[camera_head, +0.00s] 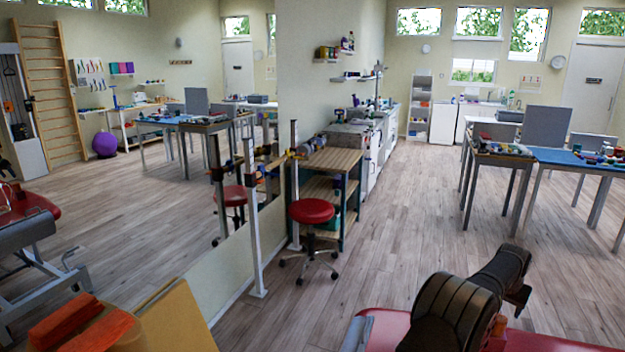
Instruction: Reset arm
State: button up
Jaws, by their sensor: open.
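A dark, jointed, ribbed form (455,308) rises at the bottom right, in front of a red padded surface. It looks like part of my arm, bent over with its far end toward the right. No gripper fingers can be made out in this view, and nothing held can be seen.
A red padded table (560,341) fills the bottom right edge. Orange blocks (66,318) lie on a tan surface at the bottom left. A red stool (311,211) stands by a wooden shelf unit (333,158). A blue-topped table (575,160) stands right. The middle floor is clear. A mirror covers the left wall.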

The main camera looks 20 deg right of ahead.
jog(key=x, duration=0.8)
jog(key=shift+d+f, duration=0.15)
jog(key=shift+f, duration=0.1)
jog(key=shift+w+d+r, duration=0.1)
jog(key=shift+r, duration=0.15)
notch_tip(320, 180, up, 4)
jog(key=shift+f, duration=0.2)
jog(key=s+a+r, duration=0.2)
jog(key=s+r, duration=0.5)
jog(key=s, duration=0.5)
jog(key=m, duration=0.1)
send_near(501, 317)
jog(key=w+a+f, duration=0.2)
jog(key=w+a, duration=0.4)
jog(key=a, duration=0.2)
jog(key=w+a+f+m, duration=0.1)
jog(key=w+a+f, duration=0.2)
jog(key=w+a, duration=1)
jog(key=shift+w+f+g, duration=0.2)
jog(key=shift+f+g, duration=0.2)
jog(key=shift+s+d, duration=0.1)
jog(key=shift+d, duration=0.05)
jog(key=s+d+r, duration=0.4)
jog(key=s+d, duration=1)
jog(key=s, duration=0.2)
jog(key=shift+d+n, duration=0.25)
jog(key=shift+n, duration=0.15)
